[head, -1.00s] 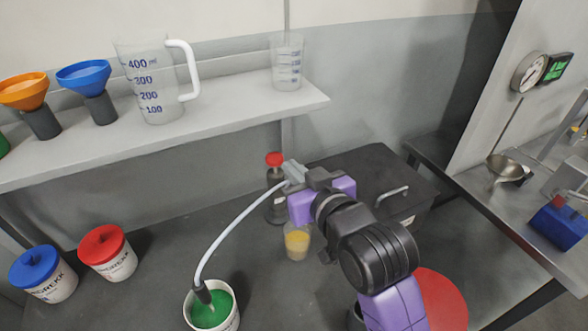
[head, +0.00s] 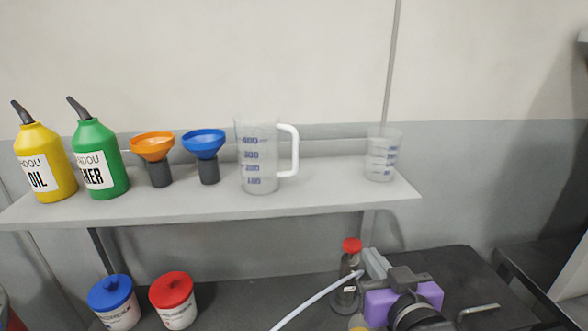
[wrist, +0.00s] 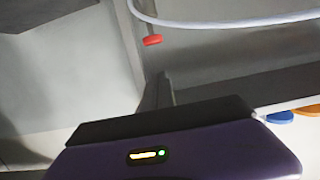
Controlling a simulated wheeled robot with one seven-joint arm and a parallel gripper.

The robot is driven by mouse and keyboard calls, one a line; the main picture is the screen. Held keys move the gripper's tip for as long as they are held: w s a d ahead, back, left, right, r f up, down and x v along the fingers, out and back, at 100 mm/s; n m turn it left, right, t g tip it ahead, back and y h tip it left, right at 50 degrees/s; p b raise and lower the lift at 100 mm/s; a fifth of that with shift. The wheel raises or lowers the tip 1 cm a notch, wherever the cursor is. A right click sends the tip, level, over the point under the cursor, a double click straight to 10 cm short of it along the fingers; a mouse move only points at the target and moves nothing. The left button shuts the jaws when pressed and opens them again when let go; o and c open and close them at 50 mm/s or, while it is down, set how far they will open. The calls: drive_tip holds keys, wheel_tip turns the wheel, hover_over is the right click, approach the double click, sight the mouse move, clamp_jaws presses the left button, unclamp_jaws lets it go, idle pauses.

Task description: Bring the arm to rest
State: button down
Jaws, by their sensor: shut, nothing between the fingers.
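My gripper (head: 374,262) is at the lower right of the head view, its grey fingers together with nothing held. Its purple body (head: 402,298) shows just below. Most of my arm is below the head view's lower edge.
A shelf (head: 215,212) holds a yellow bottle (head: 48,170), a green bottle (head: 98,160), two funnels, a measuring jug (head: 257,160) and a beaker (head: 382,155). Blue-lidded (head: 114,300) and red-lidded (head: 174,298) tubs stand below. A white hose (head: 315,301) runs near my gripper.

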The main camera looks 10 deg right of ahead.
drive_tip(key=s+f, duration=0.4)
drive_tip(key=s, duration=0.8)
drive_tip(key=s+f, duration=0.4)
drive_tip(key=s, duration=0.9)
drive_tip(key=s+f, duration=0.4)
drive_tip(key=s, duration=0.9)
drive_tip(key=shift+d+f+g, duration=0.2)
drive_tip(key=shift+f+g, duration=0.2)
drive_tip(key=w+r+t+b, duration=0.1)
drive_tip(key=w+r+b, duration=0.1)
drive_tip(key=w+r, duration=0.75)
drive_tip(key=w+r+t+b, duration=0.15)
drive_tip(key=w+r, duration=0.35)
drive_tip(key=w, duration=1)
drive_tip(key=w+r+t+b, duration=0.1)
drive_tip(key=w+r+t, duration=0.1)
drive_tip(key=w+r, duration=0.75)
drive_tip(key=w+f+g, duration=0.3)
drive_tip(key=f+g, duration=0.1)
drive_tip(key=f, duration=0.5)
drive_tip(key=shift+d, duration=0.2)
